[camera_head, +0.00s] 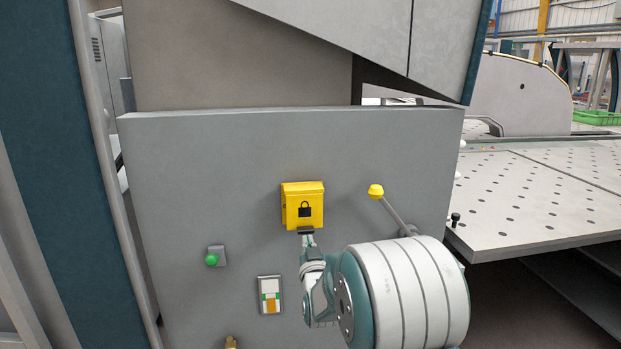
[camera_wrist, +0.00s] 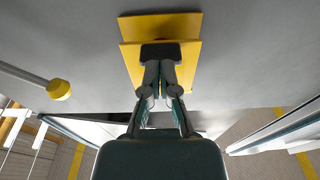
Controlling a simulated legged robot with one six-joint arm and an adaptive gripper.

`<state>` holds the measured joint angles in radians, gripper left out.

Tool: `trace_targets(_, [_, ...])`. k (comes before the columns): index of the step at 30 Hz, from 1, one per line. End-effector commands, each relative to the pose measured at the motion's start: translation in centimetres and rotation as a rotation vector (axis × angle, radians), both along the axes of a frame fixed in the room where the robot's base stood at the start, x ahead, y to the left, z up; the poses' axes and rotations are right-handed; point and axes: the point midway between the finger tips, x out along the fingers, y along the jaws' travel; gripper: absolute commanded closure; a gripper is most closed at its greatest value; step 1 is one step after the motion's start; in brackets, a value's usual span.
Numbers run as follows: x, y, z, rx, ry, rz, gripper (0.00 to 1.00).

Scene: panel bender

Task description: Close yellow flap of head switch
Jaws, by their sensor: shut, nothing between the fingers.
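The yellow head switch box (camera_head: 302,188) is on the grey panel front. Its yellow flap (camera_head: 293,212) bears a black padlock mark and faces outward. In the wrist view the flap (camera_wrist: 187,68) stands as a layer in front of the yellow back part (camera_wrist: 160,26). I cannot tell if the two are flush. My gripper (camera_head: 306,231) is at the flap's lower edge, with its fingers together and empty. In the wrist view my gripper's dark fingertips (camera_wrist: 160,52) overlap the flap and hide part of it; I cannot tell if they touch it.
A lever with a yellow knob (camera_head: 376,191) sticks out right of the box; it also shows in the wrist view (camera_wrist: 59,89). A green button (camera_head: 212,260) and a small plate switch (camera_head: 270,295) are below left. A perforated table (camera_head: 545,195) lies to the right.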

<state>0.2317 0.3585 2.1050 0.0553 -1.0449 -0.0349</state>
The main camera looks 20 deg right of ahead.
Motion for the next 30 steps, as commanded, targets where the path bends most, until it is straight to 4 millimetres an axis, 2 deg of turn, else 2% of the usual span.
trace_targets(9, [0.89, -0.28, -0.46, 0.0, 0.0, 0.0, 1.0])
trace_targets(30, [1.08, -0.28, -0.54, 0.0, 0.001, 0.0, 1.0])
